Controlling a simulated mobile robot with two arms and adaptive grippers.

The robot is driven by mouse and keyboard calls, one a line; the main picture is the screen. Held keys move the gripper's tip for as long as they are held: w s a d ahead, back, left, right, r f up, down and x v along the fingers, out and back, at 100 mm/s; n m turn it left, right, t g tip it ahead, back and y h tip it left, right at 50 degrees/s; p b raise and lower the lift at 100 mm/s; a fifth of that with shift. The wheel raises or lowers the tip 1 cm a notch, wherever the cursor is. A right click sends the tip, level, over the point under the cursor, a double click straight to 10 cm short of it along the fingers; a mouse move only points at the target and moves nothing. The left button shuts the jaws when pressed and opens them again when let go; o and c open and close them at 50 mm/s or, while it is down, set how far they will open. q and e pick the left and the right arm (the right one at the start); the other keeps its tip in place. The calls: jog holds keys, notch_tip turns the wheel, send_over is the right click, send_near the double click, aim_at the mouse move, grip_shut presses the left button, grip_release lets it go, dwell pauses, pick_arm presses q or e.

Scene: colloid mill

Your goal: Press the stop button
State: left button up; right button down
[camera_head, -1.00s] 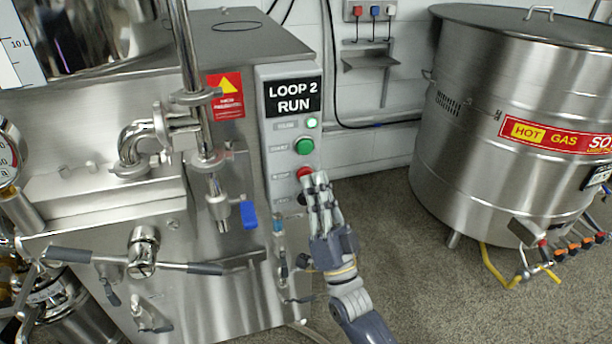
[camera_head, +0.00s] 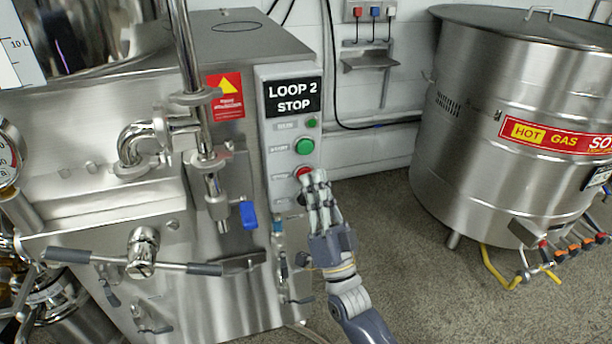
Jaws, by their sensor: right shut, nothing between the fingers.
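The control panel (camera_head: 292,140) stands on the right side of the steel mill. Its black display (camera_head: 294,97) reads "LOOP 2 STOP". The small green lamp (camera_head: 311,123) below the display looks dim. The green start button (camera_head: 305,146) is in full view. The red stop button (camera_head: 303,172) sits below it, its lower part hidden by my fingertips. My right gripper (camera_head: 317,182) is shut and empty, with its tips at the red button; I cannot tell whether they touch it. My left gripper is not in view.
A steel pipe with a blue-handled valve (camera_head: 248,215) and a long lever (camera_head: 143,263) stick out left of the panel. A large steel kettle (camera_head: 500,130) stands at the right. Open floor (camera_head: 410,270) lies between.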

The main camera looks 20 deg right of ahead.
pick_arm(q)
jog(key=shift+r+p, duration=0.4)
pick_arm(e)
jog(key=shift+s, duration=0.85)
